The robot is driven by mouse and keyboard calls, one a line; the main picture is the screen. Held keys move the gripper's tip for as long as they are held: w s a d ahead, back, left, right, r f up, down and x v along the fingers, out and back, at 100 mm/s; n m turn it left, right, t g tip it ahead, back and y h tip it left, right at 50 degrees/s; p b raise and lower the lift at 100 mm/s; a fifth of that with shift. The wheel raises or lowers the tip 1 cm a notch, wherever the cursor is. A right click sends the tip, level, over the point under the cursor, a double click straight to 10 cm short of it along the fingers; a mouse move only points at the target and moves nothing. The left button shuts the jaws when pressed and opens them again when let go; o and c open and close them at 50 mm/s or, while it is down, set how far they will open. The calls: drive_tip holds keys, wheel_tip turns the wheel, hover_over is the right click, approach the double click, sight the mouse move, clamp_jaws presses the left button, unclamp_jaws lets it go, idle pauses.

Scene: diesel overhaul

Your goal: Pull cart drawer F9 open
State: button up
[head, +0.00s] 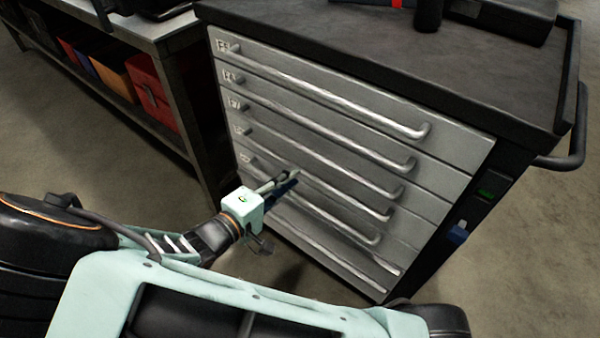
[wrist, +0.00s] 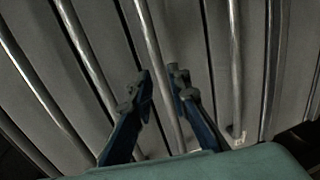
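The grey cart drawers (head: 330,85) form a stack with long bar handles, and all look flush. Small labels run down the left side. The lower label beside the gripper (head: 247,159) looks like F9 but is too small to read surely. My gripper (head: 290,178) is at the left part of a lower handle, over the drawer front. In the wrist view, its two dark blue fingers (wrist: 159,82) are apart, one on each side of a handle bar (wrist: 152,45). I cannot tell whether either finger touches the bar. The head view partly hides this handle behind the gripper.
The cart's dark top (head: 480,62) holds several tools and a black case. A side push handle (head: 580,120) sticks out at the right. A workbench (head: 120,28) with red and orange bins stands at the left, close to the cart. Floor is clear at the right.

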drive_tip(key=shift+b+x, duration=0.4)
drive_tip(key=shift+x, duration=1.9)
drive_tip(key=shift+c, duration=0.2)
clamp_jaws()
